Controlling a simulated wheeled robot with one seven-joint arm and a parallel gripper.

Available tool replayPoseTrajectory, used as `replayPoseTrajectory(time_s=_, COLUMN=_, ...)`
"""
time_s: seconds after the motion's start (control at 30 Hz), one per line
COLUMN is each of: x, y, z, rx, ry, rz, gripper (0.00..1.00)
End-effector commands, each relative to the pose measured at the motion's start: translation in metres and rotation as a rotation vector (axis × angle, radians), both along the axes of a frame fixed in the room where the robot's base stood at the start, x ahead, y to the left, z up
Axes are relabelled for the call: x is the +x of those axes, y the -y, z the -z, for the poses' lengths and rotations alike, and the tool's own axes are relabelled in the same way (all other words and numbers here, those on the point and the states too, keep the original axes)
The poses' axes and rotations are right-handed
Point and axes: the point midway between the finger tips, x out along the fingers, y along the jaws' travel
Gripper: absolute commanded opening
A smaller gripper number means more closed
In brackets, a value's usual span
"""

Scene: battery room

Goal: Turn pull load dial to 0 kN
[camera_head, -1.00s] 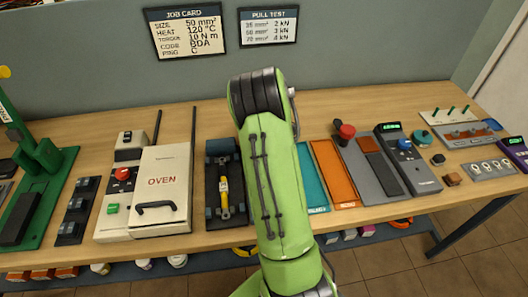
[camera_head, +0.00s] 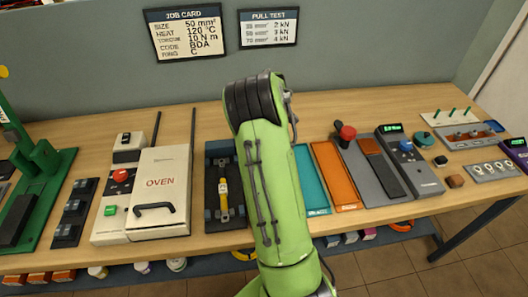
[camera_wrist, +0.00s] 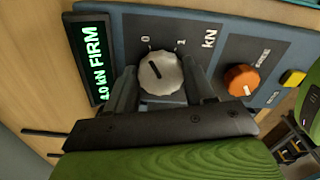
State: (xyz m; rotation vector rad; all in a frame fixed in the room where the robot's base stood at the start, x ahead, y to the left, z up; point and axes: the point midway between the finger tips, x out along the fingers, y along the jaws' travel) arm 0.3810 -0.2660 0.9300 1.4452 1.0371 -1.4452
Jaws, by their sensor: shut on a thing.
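The pull load dial (camera_wrist: 161,73) is a round, silver-grey ribbed knob with a dark slot mark, seen in the wrist view. Its dark plate carries the marks 0 and 1 above the knob and the letters kN at the right. The slot slants up and left, roughly toward the 0 side. My gripper (camera_wrist: 161,88) is shut on the knob, one finger at each side. A display (camera_wrist: 89,62) left of the dial shows green text ending in ".0 kN FIRM"; its first digit is unclear. In the head view my arm hides the gripper and the dial.
An orange knob (camera_wrist: 241,79) and a yellow button (camera_wrist: 293,78) sit right of the dial on the same panel. In the head view, a pull test card (camera_head: 268,28) hangs on the wall. The oven (camera_head: 160,190) and coloured trays (camera_head: 334,176) flank my arm on the bench.

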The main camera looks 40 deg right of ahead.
Motion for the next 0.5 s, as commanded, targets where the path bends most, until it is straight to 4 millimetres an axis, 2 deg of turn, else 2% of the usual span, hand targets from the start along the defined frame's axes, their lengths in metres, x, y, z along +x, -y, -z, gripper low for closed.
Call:
replayPoseTrajectory(time_s=0.33, x=0.0016, y=0.0004, z=-0.0018, rx=-0.003, ry=0.005, rz=-0.007, gripper=0.23)
replayPoseTrajectory(time_s=0.37, x=0.0016, y=0.0004, z=-0.0018, rx=-0.003, ry=0.005, rz=-0.006, gripper=0.58)
replayPoseTrajectory(time_s=0.5, x=0.0011, y=0.0003, z=-0.0012, rx=-0.002, ry=0.003, rz=-0.005, gripper=0.79)
